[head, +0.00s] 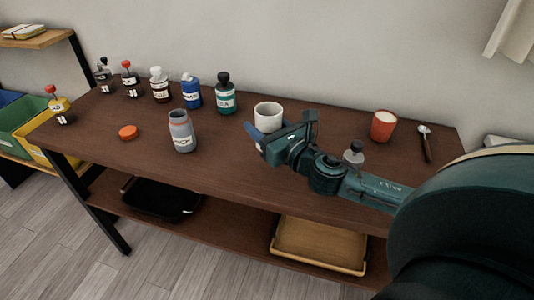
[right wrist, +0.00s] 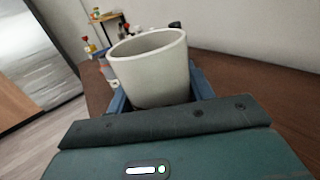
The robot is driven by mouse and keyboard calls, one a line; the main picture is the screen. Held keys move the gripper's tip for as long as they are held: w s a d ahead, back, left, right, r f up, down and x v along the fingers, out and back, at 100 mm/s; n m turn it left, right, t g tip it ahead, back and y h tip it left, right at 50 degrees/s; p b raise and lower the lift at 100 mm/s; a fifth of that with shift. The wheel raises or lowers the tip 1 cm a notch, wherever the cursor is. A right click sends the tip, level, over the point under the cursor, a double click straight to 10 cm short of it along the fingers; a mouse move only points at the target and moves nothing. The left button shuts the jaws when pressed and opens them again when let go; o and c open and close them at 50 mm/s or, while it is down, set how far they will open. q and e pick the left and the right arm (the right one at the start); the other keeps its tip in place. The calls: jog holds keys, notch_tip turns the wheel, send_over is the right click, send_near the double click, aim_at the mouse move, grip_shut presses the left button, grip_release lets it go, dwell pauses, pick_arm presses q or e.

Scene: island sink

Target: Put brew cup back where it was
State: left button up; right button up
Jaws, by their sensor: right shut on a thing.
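A white cup (head: 268,114) is at the middle of the brown table, taken here as the brew cup. My right gripper (head: 263,138) is shut on it, with the blue fingers on either side of its lower part. In the right wrist view the cup (right wrist: 150,68) looks upright and empty as far as its inside shows, between the fingers. I cannot tell whether its base touches the table. My left gripper is not in view.
An open grey jar (head: 182,132) stands left of the cup, an orange lid (head: 128,132) beyond. Several bottles, including a green one (head: 225,95), line the back left. A red-orange cup (head: 383,125) and a spoon (head: 426,143) are right. A grey-knobbed item (head: 353,153) stands by my arm.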

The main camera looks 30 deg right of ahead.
notch_tip(320, 180, down, 2)
jog(key=shift+f, duration=0.15)
notch_tip(320, 180, down, 4)
jog(key=shift+r+b, duration=0.1)
jog(key=shift+b, duration=1.05)
jog(key=o, duration=1)
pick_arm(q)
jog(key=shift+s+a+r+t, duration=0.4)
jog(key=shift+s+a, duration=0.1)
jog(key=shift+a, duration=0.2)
